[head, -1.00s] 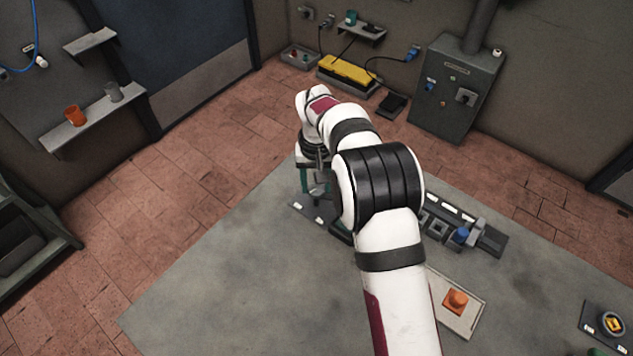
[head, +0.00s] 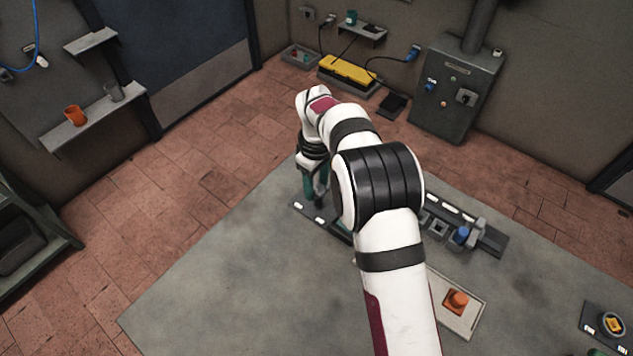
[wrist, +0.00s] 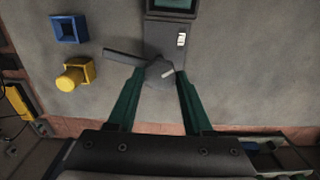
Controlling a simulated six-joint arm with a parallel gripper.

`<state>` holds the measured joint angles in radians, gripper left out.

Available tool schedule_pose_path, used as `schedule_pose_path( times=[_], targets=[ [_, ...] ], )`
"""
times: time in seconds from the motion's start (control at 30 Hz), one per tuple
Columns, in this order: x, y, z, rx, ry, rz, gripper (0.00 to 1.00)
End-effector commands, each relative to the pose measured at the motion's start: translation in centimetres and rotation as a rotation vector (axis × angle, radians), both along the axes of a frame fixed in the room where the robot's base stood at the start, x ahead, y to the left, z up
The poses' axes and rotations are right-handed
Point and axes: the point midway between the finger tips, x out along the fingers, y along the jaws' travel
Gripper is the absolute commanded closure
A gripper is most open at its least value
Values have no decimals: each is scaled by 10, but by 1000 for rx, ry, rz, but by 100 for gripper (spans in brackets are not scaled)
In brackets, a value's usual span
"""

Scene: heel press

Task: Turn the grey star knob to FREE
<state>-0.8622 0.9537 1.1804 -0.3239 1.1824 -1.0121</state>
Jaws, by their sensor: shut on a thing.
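In the wrist view, the grey star knob (wrist: 158,77) sits between my gripper's green fingertips, on a dark grey panel. A pale mark shows on it, and a dark bar sticks out to its upper left. My gripper (wrist: 160,80) is shut on the knob, with one finger on each side. In the head view, my gripper (head: 314,186) points down at the far left part of the grey bench, and the knob is hidden there behind my arm and hand. I cannot read a FREE mark in either view; a small white label (wrist: 182,40) shows above the knob.
In the head view, an orange button (head: 456,301) and a blue knob (head: 461,235) stand right of my arm. The bench (head: 215,285) is bare at left.

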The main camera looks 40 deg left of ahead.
Motion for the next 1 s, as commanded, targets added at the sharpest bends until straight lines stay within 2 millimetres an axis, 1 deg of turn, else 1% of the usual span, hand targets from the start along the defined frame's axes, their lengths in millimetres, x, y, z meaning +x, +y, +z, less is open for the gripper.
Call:
schedule_pose_path(
  times=[0.2,0.37,0.87,0.9,0.97,1.0],
  targets=[
    [0,0,0,0,0,93,100],
    [0,0,0,0,0,131,100],
    [0,0,0,-1,0,148,100],
    [0,0,0,-1,0,148,48],
    [0,0,0,0,0,148,37],
    [0,0,0,0,0,148,30]
  ],
)
